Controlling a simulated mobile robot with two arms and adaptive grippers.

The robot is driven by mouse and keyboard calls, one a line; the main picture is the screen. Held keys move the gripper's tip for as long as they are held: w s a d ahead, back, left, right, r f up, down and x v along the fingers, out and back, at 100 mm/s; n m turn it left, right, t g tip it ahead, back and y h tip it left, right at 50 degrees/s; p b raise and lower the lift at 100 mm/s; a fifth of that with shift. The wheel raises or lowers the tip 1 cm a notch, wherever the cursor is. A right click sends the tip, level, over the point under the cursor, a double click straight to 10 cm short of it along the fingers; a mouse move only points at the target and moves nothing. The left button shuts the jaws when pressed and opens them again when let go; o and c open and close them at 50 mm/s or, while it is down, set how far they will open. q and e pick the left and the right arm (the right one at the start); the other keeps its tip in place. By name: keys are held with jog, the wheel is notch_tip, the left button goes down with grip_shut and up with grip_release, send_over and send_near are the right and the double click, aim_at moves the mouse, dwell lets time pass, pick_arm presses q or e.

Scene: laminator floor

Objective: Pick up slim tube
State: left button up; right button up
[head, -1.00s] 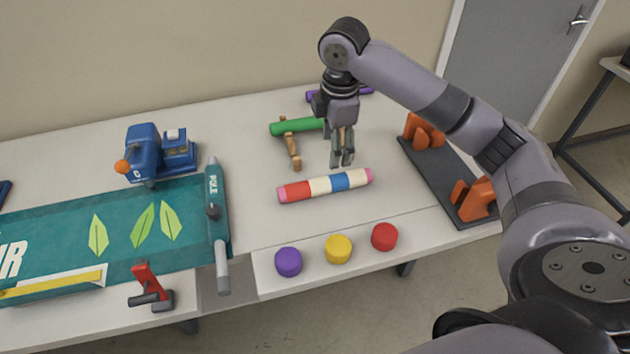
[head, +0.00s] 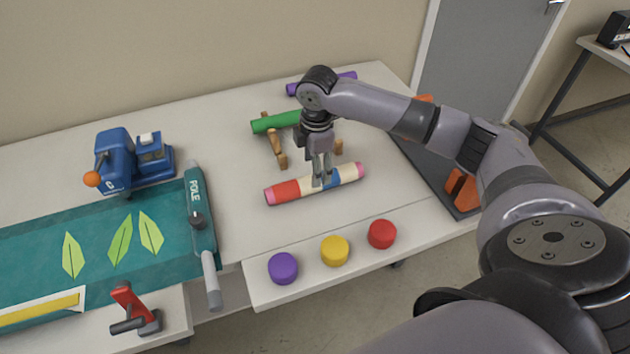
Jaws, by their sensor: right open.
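A striped tube (head: 289,190) with red, cream and blue bands and pink ends lies on the table. My right gripper (head: 319,181) points down at the middle of this tube, with its fingers open around or just in front of it; contact cannot be told. A green tube (head: 274,122) lies behind on a wooden rest, partly hidden by the right arm. A thinner purple tube (head: 342,79) lies farther back, also partly covered. Which of them is called the slim tube is not marked. My left gripper is not in view.
Purple (head: 283,268), yellow (head: 335,250) and red (head: 382,234) caps stand along the front edge. A dark tray with orange supports (head: 461,188) is at the right. A blue machine (head: 116,162) and a teal banner (head: 92,240) with a pole (head: 201,215) fill the left.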

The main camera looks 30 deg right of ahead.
jog(key=shift+f, duration=0.25)
notch_tip(320, 180, down, 4)
jog(key=shift+s+f+p, duration=0.15)
jog(key=shift+f+p, duration=0.05)
jog(key=shift+p, duration=0.35)
jog(key=shift+f, duration=0.3)
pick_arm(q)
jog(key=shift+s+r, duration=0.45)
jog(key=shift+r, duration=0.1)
pick_arm(e)
jog(key=shift+c, duration=0.4)
